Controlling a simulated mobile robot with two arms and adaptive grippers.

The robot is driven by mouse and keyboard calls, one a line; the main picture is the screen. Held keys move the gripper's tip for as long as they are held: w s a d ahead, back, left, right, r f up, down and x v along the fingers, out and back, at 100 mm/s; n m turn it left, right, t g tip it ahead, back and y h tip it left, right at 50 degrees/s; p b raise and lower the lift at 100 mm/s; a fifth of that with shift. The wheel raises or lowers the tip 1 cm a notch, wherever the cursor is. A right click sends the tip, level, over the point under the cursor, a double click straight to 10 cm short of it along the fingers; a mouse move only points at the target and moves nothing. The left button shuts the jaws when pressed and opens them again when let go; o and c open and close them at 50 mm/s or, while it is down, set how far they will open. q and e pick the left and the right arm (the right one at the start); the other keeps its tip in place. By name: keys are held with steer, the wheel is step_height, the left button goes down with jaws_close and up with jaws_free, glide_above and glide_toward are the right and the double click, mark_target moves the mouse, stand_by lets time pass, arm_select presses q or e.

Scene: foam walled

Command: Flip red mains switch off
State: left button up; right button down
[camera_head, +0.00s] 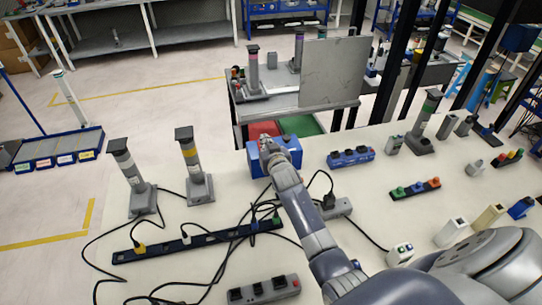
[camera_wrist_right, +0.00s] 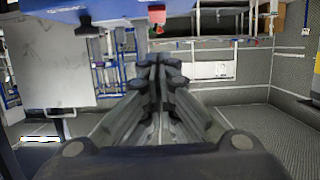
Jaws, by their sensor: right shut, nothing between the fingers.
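A blue box (camera_head: 254,160) stands on the far edge of the pale table, partly hidden behind my right gripper. In the right wrist view the blue box (camera_wrist_right: 110,9) fills the top edge. The red switch (camera_wrist_right: 157,14) shows on it there, just above the fingertips; whether they touch it I cannot tell. My right gripper (camera_head: 272,147) is shut and empty, reaching to the box. Its closed fingers also show in the right wrist view (camera_wrist_right: 160,64). My left gripper is not in view.
Long dark power strips (camera_head: 205,238) and loose black cables lie left of my arm. Two grey signal towers (camera_head: 195,172) stand at the left. A blue button box (camera_head: 350,158) sits to the right. Behind the table is a grey panel (camera_head: 333,75).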

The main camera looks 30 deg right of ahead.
steer(key=s+a+b, duration=0.1)
steer(key=s, duration=0.5)
steer(key=shift+a+r, duration=0.15)
steer(key=shift+a, duration=0.15)
steer(key=shift+s, duration=0.1)
